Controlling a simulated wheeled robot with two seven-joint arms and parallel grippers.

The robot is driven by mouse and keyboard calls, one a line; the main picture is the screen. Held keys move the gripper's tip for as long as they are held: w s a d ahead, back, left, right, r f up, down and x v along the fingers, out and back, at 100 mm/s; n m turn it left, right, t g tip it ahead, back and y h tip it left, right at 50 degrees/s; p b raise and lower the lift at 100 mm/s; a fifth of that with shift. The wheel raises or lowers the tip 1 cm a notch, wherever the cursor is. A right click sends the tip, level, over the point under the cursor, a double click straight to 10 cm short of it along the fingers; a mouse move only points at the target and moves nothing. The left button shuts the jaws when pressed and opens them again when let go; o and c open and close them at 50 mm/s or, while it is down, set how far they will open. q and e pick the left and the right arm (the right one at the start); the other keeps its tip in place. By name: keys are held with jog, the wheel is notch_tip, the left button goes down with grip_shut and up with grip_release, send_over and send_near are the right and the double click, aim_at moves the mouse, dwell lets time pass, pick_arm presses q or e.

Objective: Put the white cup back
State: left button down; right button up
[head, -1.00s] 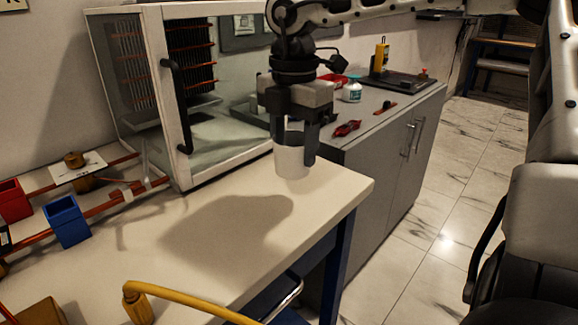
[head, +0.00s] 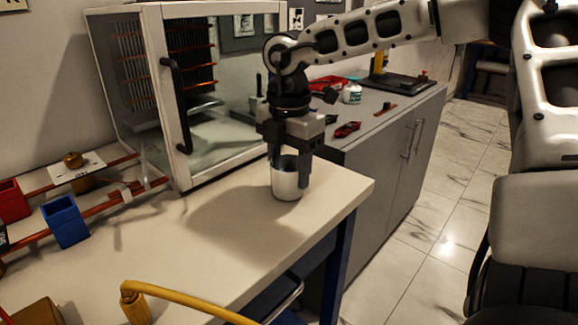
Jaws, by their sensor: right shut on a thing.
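The white cup (head: 286,184) is upright at the right part of the pale table (head: 225,240), near its back edge. Its base looks on or very close to the tabletop; I cannot tell if it touches. My right gripper (head: 289,172) points straight down and is shut on the white cup, with a finger down at the cup's rim on either side. My left gripper is not in view.
A glass-fronted cabinet (head: 182,100) with a black handle stands just left behind the cup. A blue box (head: 66,222) and a red box (head: 12,200) sit at the left by copper pipes. A grey counter (head: 385,125) holds tools. The table's middle is clear.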

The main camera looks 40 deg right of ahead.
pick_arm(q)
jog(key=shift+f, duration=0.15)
pick_arm(e)
jog(key=shift+f, duration=0.1)
jog(key=o, duration=1)
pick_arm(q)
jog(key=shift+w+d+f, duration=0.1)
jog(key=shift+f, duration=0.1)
pick_arm(e)
jog(key=shift+o, duration=0.2)
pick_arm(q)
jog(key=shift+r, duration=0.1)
pick_arm(e)
jog(key=shift+r, duration=0.25)
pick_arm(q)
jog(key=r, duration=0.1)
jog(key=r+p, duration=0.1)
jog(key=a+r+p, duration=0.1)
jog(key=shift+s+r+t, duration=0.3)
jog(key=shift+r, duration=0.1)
pick_arm(e)
notch_tip(320, 180, up, 12)
